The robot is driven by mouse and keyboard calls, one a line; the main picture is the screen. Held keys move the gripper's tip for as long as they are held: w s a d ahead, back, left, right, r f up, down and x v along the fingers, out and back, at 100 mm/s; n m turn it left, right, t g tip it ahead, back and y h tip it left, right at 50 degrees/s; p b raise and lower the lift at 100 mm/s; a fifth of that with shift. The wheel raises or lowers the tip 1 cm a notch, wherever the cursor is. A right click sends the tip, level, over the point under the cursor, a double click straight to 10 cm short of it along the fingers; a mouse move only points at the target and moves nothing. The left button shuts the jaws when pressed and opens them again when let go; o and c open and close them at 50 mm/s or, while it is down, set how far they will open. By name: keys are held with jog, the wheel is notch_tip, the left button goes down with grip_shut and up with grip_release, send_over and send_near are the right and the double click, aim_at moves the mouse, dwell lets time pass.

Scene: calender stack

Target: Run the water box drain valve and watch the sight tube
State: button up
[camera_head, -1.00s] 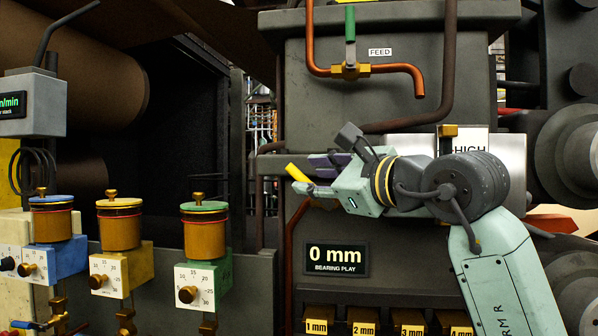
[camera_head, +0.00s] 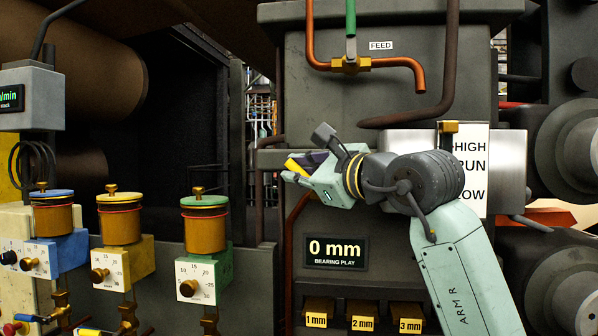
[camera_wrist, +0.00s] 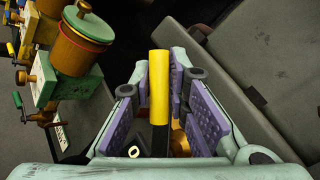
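A yellow handle (camera_head: 295,165) on a dark stem shows at the front of my gripper (camera_head: 293,166). In the wrist view the yellow handle (camera_wrist: 159,90) stands between the purple pads of my gripper (camera_wrist: 159,80). The pads are spread on either side of it, with a narrow gap visible at the left; contact at the right is unclear. A white HIGH, RUN, LOW plate (camera_head: 473,165) is at the right. A brass fitting (camera_head: 448,127) sits at its upper left edge. My arm hides what is below the fitting, so no water level shows.
The grey housing (camera_head: 400,90) carries a FEED pipe with a green-handled valve (camera_head: 350,62). A display (camera_head: 337,251) reads 0 mm. Labelled yellow blocks (camera_head: 362,318) are below. Several brass oiler cups (camera_head: 204,230) stand at the left, and large rollers (camera_head: 580,150) at the right.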

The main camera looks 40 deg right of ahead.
grip_shut()
jog(key=shift+f, duration=0.15)
jog(key=shift+b, duration=0.35)
jog(key=shift+s+d+m+t+b, duration=0.35)
jog(key=shift+m+t+b, duration=0.4)
jog(key=shift+b, duration=0.3)
jog(key=m+b, duration=0.1)
jog(key=s+m+t+h+b, duration=0.1)
jog(key=b, duration=0.1)
jog(key=d+r+m+t+b, duration=0.1)
jog(key=b, duration=0.1)
jog(key=shift+s+d+m+t+h, duration=0.1)
jog(key=shift+s+m+t+h, duration=0.15)
jog(key=shift+m+h, duration=0.15)
jog(key=m+h+b, duration=0.1)
jog(key=s+d+m+t+h+b, duration=0.1)
jog(key=b, duration=0.1)
jog(key=r+m+h+b, duration=0.1)
jog(key=m, duration=0.1)
jog(key=shift+s+d, duration=0.2)
jog(key=shift+s, duration=0.05)
jog(key=shift+m+t, duration=0.25)
jog(key=shift+t, duration=0.05)
